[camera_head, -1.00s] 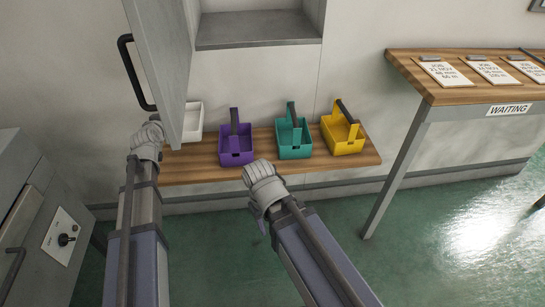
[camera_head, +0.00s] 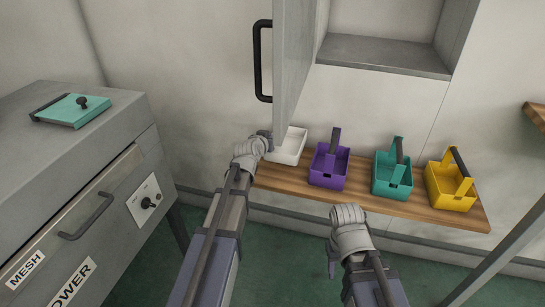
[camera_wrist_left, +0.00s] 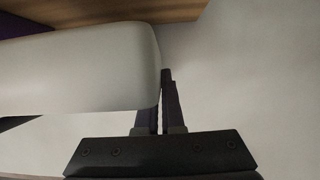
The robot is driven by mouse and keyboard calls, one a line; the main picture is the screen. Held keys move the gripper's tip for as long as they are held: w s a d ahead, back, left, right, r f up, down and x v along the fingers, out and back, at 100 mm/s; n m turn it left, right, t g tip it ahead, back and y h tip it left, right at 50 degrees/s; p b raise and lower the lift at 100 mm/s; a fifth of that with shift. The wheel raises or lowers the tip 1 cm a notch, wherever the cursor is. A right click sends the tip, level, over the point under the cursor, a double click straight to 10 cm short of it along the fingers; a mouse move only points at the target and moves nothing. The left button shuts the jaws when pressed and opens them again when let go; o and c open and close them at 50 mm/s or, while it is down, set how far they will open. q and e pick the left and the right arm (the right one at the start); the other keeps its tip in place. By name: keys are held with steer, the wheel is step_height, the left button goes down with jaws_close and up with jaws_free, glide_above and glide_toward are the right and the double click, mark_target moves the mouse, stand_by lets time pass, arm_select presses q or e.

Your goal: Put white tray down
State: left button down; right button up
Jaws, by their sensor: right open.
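The white tray (camera_head: 289,147) is at the left end of the wooden shelf (camera_head: 410,208), left of the purple carrier. My left gripper (camera_head: 265,138) is at the tray's left edge. In the left wrist view, the tray (camera_wrist_left: 80,68) fills the upper left, and my left gripper's dark fingers (camera_wrist_left: 165,102) are close together at its end, one partly hidden behind it. They look shut on the tray's edge. I cannot tell whether the tray's base touches the shelf. My right gripper (camera_head: 332,264) is open and empty, low in front of the shelf.
Purple (camera_head: 329,167), teal (camera_head: 392,175) and yellow (camera_head: 451,184) carriers stand along the shelf. An open cabinet door (camera_head: 292,70) hangs above the tray, close to my left gripper.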

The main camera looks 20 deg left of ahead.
arm_select(q)
steer(key=shift+f+b, duration=2)
steer(key=shift+f, duration=0.55)
arm_select(e)
steer(key=shift+f, duration=2.55)
steer(key=shift+f, duration=0.1)
arm_select(q)
steer(key=shift+f, duration=0.2)
steer(key=c, duration=1)
jaws_free()
steer(key=shift+r, duration=0.1)
steer(key=shift+c, duration=0.2)
steer(key=shift+r, duration=0.25)
steer(key=p+v, duration=0.4)
steer(key=v, duration=0.8)
steer(key=shift+p, duration=0.3)
arm_select(e)
step_height(320, 180, up, 5)
steer(key=shift+f, duration=0.1)
arm_select(q)
steer(key=shift+f, duration=0.1)
